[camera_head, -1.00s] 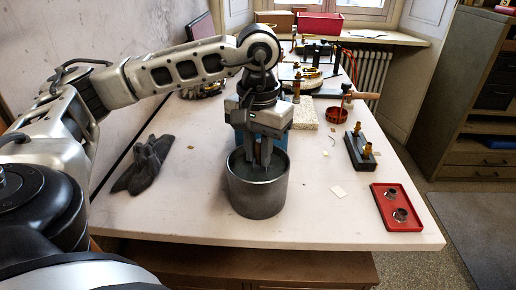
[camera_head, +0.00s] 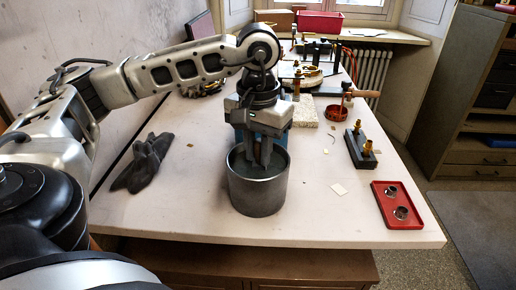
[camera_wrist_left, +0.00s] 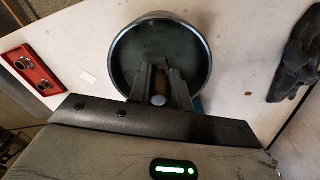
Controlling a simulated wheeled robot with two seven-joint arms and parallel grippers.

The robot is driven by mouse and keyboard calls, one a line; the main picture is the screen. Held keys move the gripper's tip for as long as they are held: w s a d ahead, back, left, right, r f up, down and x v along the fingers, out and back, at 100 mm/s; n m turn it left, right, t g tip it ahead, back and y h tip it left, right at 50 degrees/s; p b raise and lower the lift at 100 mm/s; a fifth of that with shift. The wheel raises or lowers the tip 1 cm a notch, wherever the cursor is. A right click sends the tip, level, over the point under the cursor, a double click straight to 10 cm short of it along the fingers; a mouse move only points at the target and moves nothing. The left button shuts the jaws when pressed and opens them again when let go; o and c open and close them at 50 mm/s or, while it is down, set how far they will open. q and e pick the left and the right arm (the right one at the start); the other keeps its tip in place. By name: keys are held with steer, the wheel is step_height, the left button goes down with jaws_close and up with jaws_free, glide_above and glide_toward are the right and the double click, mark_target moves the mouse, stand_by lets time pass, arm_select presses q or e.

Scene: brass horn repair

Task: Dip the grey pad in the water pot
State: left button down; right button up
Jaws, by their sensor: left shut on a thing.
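The water pot (camera_head: 258,195) is a round dark grey metal vessel near the front of the white bench, with dark water inside. My left gripper (camera_head: 262,162) points down into its mouth, fingertips inside the rim at about water level. The wrist view shows the same fingers (camera_wrist_left: 162,75) over the pot (camera_wrist_left: 203,55), close together on a small thing with a brownish side and a pale rounded end. The grey pad is not clearly visible; the fingers largely hide what they hold. My right gripper is out of view.
A dark glove (camera_head: 145,163) lies left of the pot. A red tray (camera_head: 398,222) with two metal rings and a dark block (camera_head: 357,150) with brass parts are on the right. A blue thing (camera_head: 283,138) stands close behind the pot. The bench in front of the glove is clear.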

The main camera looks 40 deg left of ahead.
arm_select(q)
steer(key=shift+r+p, duration=0.95)
steer(key=shift+r, duration=0.4)
steer(key=shift+r+p, duration=0.45)
steer(key=shift+r, duration=0.2)
steer(key=shift+r+p, duration=0.95)
steer(key=shift+r, duration=0.4)
steer(key=shift+r+p, duration=0.8)
steer(key=shift+r, duration=0.4)
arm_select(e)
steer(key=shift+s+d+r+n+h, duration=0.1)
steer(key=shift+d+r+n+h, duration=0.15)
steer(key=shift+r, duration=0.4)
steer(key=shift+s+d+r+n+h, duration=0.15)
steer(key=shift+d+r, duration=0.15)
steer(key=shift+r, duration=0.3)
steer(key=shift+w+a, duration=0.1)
